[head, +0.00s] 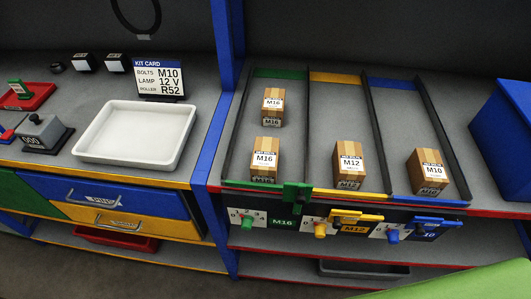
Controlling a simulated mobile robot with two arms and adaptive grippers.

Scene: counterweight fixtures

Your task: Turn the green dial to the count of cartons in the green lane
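The green dial (246,221) sits on a white scale plate on the front of the lane rack, below the left lane. Small digits show around it, but I cannot tell which one it points to. The green lane (247,125) is the leftmost lane, with a green strip at its back. Two brown cartons marked M16 stand in it: one toward the back (272,108) and one at the front (265,160), apart from each other. A green gate handle (297,196) is at the lane's front right, above an M16 label. Neither of my grippers is in view.
An M12 carton (349,165) stands in the yellow lane, an M10 carton (428,172) in the blue lane. Yellow (320,230) and blue (393,236) dials are further right. A blue bin (508,130) stands at right, a white tray (135,133) at left. A green surface (470,284) fills the lower right corner.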

